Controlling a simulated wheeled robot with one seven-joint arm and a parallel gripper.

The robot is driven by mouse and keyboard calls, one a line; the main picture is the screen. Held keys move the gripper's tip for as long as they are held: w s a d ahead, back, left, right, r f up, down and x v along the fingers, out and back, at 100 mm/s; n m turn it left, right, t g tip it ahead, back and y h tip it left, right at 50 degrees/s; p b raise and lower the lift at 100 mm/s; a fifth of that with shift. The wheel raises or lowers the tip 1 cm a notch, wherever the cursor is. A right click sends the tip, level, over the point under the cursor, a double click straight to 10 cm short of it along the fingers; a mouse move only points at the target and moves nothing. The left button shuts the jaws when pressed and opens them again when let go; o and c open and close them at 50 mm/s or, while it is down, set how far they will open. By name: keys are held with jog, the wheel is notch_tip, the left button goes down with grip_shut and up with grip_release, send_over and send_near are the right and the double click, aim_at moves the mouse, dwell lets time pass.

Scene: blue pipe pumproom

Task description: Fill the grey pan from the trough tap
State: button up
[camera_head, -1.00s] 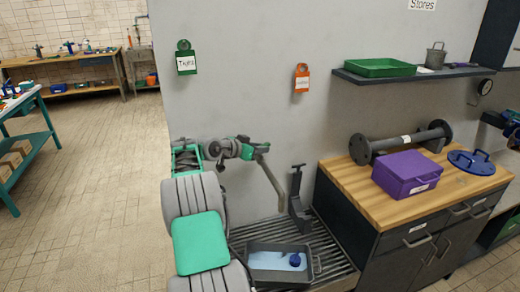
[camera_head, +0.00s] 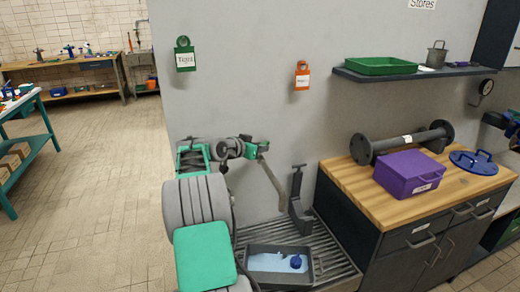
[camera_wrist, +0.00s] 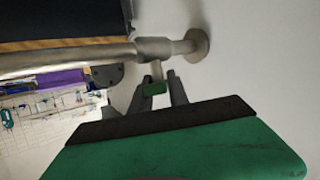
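The grey pan (camera_head: 316,268) sits on the slatted trough grate (camera_head: 335,255), below and right of my arm. Light blue shows inside it, with a small dark blue thing. The trough tap's metal pipe (camera_wrist: 100,55) runs out from a round wall flange in the wrist view. A small green tap handle (camera_wrist: 155,88) hangs by its valve body. My gripper (camera_wrist: 159,78) has its two dark fingers on either side of this handle. I cannot tell whether they press on it. No water stream is clearly visible in the head view.
A wooden-topped cabinet (camera_head: 365,195) stands close right of the trough, with a purple box (camera_head: 408,172) and a flanged pipe (camera_head: 400,143) on it. A shelf (camera_head: 400,75) holds a green tray (camera_head: 382,66).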

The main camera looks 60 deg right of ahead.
jog(key=o, duration=0.4)
jog(key=shift+a, duration=0.1)
jog(key=b+v, duration=0.1)
jog(key=v, duration=0.6)
jog(key=shift+a+r, duration=0.2)
